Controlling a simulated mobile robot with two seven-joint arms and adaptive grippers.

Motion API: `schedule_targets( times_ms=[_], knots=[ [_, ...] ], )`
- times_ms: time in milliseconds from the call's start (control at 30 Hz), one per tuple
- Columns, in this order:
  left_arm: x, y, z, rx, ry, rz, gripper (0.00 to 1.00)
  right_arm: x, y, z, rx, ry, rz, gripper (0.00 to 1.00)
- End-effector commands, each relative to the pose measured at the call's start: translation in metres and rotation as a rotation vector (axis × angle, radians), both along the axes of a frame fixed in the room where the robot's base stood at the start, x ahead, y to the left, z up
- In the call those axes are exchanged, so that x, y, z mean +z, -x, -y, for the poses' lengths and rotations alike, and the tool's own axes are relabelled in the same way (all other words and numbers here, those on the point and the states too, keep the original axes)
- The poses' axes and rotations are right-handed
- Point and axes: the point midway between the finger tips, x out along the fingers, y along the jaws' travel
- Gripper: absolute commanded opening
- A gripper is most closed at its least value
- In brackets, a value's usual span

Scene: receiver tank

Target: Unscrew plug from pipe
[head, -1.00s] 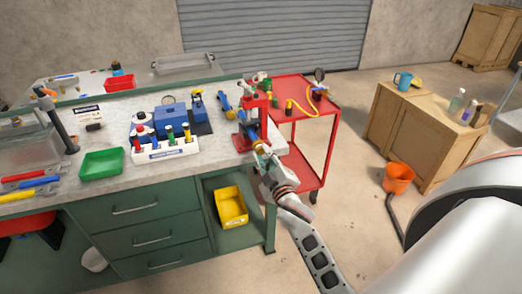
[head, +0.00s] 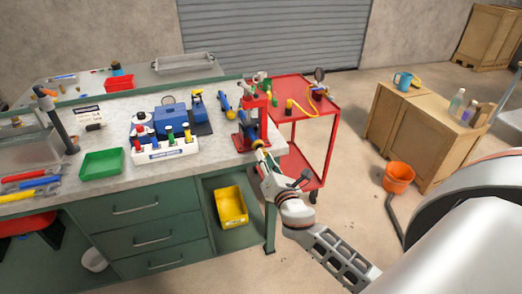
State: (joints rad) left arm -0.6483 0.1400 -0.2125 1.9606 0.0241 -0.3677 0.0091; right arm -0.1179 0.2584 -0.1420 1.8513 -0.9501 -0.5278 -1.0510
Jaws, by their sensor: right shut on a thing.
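A blue pipe (head: 225,103) with yellow parts runs through a red vise (head: 252,125) at the right end of the workbench. Its near end, with a yellow-brass ring (head: 257,143), points toward me. My right gripper (head: 261,157) is at this near end, just off the bench's front right corner. It is shut on a small yellowish piece, which I take to be the plug. The fingers hide most of it, and I cannot tell whether it is still in the pipe. My left gripper is not in view.
The bench (head: 110,122) holds a green tray (head: 102,164), a white rack (head: 165,152) of coloured pieces, and a blue box (head: 170,117). A red cart (head: 310,110) stands behind my right gripper. A yellow bin (head: 231,207) sits on the lower shelf.

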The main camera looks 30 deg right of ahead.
Motion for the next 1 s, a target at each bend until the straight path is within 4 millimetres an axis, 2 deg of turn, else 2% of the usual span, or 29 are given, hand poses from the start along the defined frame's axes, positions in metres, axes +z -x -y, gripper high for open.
schedule_targets(
  times_ms=[267,600,1000],
  knots=[
    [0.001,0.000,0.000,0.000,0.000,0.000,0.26,0.000,0.011,-0.002,-0.001,-0.002,0.000,0.00],
    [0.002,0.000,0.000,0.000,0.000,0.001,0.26,0.000,0.041,-0.010,-0.001,-0.003,0.000,0.00],
    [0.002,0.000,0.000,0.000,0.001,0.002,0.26,0.000,0.044,-0.010,0.000,-0.003,0.001,0.00]
  ],
)
